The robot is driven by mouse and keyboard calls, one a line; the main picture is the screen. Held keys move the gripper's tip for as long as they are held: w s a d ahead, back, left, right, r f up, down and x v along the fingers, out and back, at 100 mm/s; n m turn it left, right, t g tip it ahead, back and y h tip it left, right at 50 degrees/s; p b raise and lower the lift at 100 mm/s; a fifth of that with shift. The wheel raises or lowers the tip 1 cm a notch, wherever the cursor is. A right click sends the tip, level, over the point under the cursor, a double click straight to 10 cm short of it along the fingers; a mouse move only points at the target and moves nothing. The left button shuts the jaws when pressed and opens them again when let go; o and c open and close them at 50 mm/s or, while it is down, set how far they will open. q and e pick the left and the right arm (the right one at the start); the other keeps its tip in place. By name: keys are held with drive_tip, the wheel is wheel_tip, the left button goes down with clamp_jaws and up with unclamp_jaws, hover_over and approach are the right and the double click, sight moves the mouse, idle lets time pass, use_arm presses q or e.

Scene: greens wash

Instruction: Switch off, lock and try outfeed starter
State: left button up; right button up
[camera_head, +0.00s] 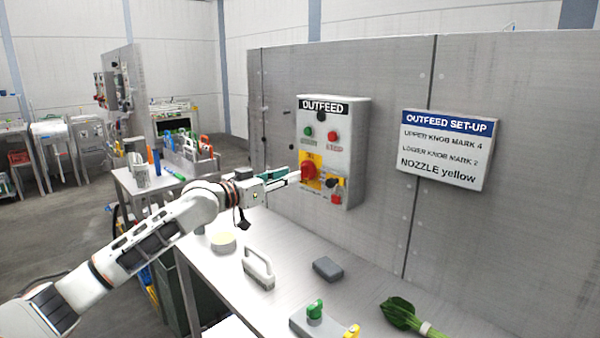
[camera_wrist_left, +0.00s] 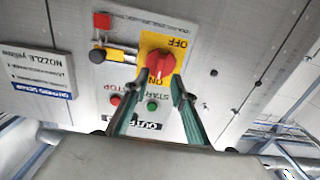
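The outfeed starter (camera_head: 360,126) is a grey box on the wall panel, with a green start button (camera_head: 308,131) and a red stop button (camera_head: 332,135). Below them is a red rotary switch (camera_head: 308,170) on a yellow plate marked ON and OFF; it also shows in the left wrist view (camera_wrist_left: 160,65), which is upside down. I cannot tell surely which mark its handle points to. My left gripper (camera_wrist_left: 153,88) is open, its green fingertips on either side of the switch handle; contact is unclear. Small yellow, black and red parts (camera_head: 340,184) sit right of the switch. My right gripper is not in view.
A set-up sign (camera_head: 446,148) hangs right of the starter. Below, the steel table (camera_head: 300,262) holds a grey-handled tool (camera_head: 259,270), a dark grey block (camera_head: 328,268), a green-knobbed fixture (camera_head: 314,312) and leafy greens (camera_head: 403,312). A side bench with tools stands behind my left arm.

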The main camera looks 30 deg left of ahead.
sight(305, 171)
use_arm(q)
drive_tip(key=x, duration=0.4)
drive_tip(key=shift+w+d, duration=0.15)
drive_tip(key=shift+w, duration=0.2)
clamp_jaws()
